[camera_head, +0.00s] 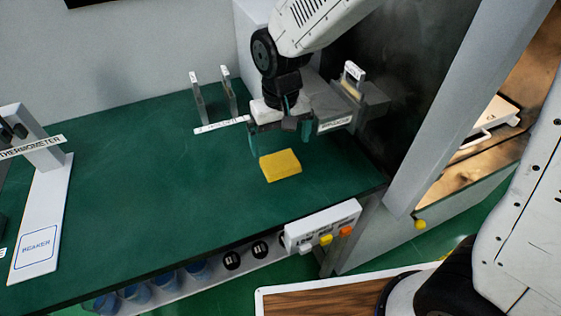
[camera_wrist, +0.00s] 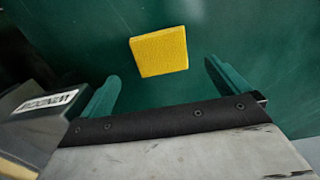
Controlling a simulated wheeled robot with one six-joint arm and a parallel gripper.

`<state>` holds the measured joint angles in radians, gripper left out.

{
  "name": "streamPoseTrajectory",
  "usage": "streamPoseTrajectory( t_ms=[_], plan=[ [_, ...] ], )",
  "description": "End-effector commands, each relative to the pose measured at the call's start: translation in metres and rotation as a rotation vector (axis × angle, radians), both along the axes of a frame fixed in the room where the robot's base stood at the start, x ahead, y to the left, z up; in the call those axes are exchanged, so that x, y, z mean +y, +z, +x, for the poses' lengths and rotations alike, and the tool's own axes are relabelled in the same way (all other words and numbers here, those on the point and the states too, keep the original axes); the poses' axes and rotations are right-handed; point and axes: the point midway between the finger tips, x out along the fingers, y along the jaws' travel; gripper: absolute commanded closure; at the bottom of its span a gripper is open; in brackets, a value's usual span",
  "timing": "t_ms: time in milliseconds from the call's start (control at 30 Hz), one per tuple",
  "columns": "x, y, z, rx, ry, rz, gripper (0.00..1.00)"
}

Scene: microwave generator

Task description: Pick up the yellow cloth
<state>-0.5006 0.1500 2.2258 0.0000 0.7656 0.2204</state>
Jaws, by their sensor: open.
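The yellow cloth (camera_head: 281,165) is a flat folded square lying on the green tabletop. In the wrist view the cloth (camera_wrist: 159,51) lies beyond the fingertips, roughly centred between them. My gripper (camera_head: 279,148) is above the table just behind the cloth in the head view. Its two green fingers stand wide apart in the wrist view (camera_wrist: 163,75), with nothing between them.
A labelled grey device (camera_head: 372,103) stands right of my gripper and shows close on the left in the wrist view (camera_wrist: 38,110). Two upright plates (camera_head: 213,95) stand behind. A beaker stand (camera_head: 40,225) is at far left. A button panel (camera_head: 322,228) is at the front edge. The table's left middle is clear.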

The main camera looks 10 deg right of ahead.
Motion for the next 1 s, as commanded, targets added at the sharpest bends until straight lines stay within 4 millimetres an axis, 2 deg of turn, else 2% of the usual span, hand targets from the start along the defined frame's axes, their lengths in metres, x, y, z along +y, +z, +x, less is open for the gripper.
streamPoseTrajectory(
  t_ms=[400, 533, 733, 867, 900, 967, 1000],
  plan=[
    [0.0, -0.057, 0.002, 0.004, 0.002, -0.002, 0.0],
    [-0.001, -0.064, 0.003, 0.001, 0.0, 0.0, 0.0],
    [0.0, -0.064, 0.003, 0.0, 0.0, 0.0, 0.0],
    [0.0, -0.064, 0.003, 0.0, 0.0, 0.0, 0.36],
    [0.0, -0.064, 0.003, 0.0, 0.0, 0.0, 0.41],
    [0.0, -0.064, 0.003, 0.0, 0.0, 0.0, 0.41],
    [0.0, -0.064, 0.003, 0.0, 0.0, 0.0, 0.44]
  ],
)
